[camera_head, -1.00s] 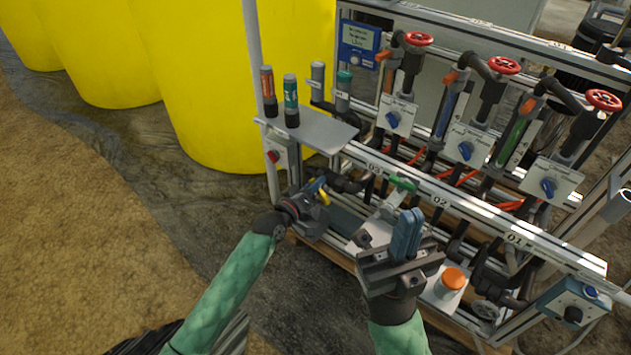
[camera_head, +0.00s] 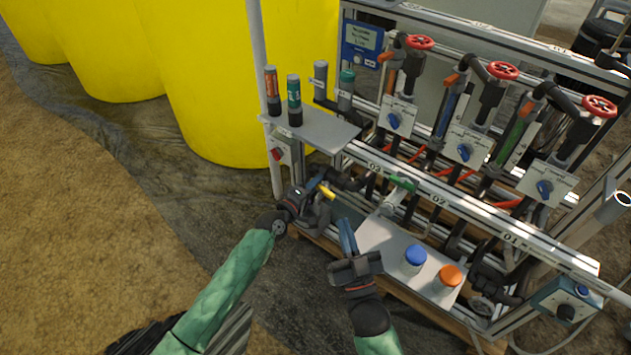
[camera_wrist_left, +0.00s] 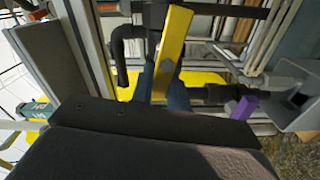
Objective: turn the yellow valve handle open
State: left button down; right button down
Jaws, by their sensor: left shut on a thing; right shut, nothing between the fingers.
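The yellow valve handle (camera_head: 328,193) is at the lower left end of the skid, just under the left end of the front rail. In the left wrist view the yellow handle (camera_wrist_left: 173,45) runs up from the fingers as a slanted bar. My left gripper (camera_head: 316,184) is shut on it; the fingers and the valve body are partly hidden by my wrist. My right gripper (camera_head: 347,236) is shut and empty, with blue fingers pointing up, in front of the lower shelf and apart from the handle.
Blue-capped (camera_head: 414,256) and orange-capped (camera_head: 448,277) containers stand on the lower shelf. Yellow tanks (camera_head: 215,80) stand behind; open floor lies left.

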pick_arm(q)
jog(key=shift+f+n, duration=0.3)
jog(key=shift+n, duration=1)
pick_arm(e)
jog(key=shift+w+a+f+g, duration=0.1)
jog(key=shift+f+g, duration=0.15)
jog(key=shift+f, duration=0.5)
jog(key=shift+w+a+f+g, duration=0.1)
jog(key=shift+f+g, duration=0.15)
jog(key=shift+f, duration=0.45)
jog(key=shift+d+f, duration=0.1)
pick_arm(q)
jog(key=c, duration=1.4)
grip_release()
jog(key=shift+o, duration=0.2)
jog(key=shift+a, duration=0.1)
